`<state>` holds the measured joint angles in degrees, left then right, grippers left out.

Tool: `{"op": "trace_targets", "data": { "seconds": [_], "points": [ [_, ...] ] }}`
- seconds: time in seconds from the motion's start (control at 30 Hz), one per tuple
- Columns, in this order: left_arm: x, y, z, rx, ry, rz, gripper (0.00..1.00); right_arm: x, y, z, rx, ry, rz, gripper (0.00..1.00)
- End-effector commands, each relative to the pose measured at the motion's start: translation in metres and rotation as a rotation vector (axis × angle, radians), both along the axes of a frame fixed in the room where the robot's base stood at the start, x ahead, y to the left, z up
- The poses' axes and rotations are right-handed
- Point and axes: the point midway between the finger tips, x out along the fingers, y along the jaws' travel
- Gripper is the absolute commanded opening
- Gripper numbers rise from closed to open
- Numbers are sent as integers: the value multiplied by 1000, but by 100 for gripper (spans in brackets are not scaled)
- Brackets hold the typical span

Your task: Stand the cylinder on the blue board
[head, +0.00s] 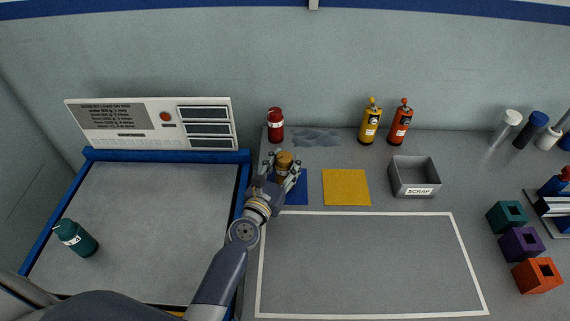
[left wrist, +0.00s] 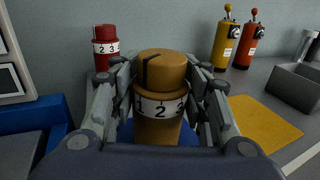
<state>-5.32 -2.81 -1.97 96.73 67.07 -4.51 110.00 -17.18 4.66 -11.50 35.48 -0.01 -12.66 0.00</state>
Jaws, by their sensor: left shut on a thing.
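My left gripper (head: 283,168) is shut on an orange-brown cylinder (head: 284,160) at the blue board (head: 298,190). In the left wrist view the cylinder (left wrist: 160,85) is upright between the fingers, with a white band of numbers and a dark mark on its top. The blue board (left wrist: 190,137) shows behind and below it there. I cannot tell whether the cylinder's base touches the board, as the gripper hides it. My right gripper is not in view.
A yellow board (head: 346,187) lies right of the blue one. Coloured blocks (head: 521,243) sit at right. The white-outlined area (head: 370,265) in front is clear.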

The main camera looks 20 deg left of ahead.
Motion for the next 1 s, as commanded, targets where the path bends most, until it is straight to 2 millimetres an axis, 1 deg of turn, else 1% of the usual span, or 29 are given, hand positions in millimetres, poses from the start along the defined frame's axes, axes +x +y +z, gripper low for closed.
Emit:
{"op": "trace_targets", "data": {
  "seconds": [0.1,0.13,0.17,0.2,0.23,0.53,0.67,0.7,0.77,1.0],
  "points": [
    [0,0,-3,0,-2,0,6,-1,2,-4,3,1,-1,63],
    [0,0,-3,0,0,0,45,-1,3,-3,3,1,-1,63],
    [0,0,-3,0,0,0,52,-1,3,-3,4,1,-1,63],
    [0,0,-3,0,0,0,61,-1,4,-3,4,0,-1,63],
    [0,0,-3,0,0,0,62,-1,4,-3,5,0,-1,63],
    [0,0,-2,0,0,0,62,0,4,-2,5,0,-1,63],
    [-1,0,2,0,1,0,62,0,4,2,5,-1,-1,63],
    [-6,1,-2,0,3,0,62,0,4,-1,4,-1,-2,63],
    [-14,2,-2,0,2,0,62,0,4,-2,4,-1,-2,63],
    [-61,6,-3,0,3,-1,62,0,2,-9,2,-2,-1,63]
  ]
}}
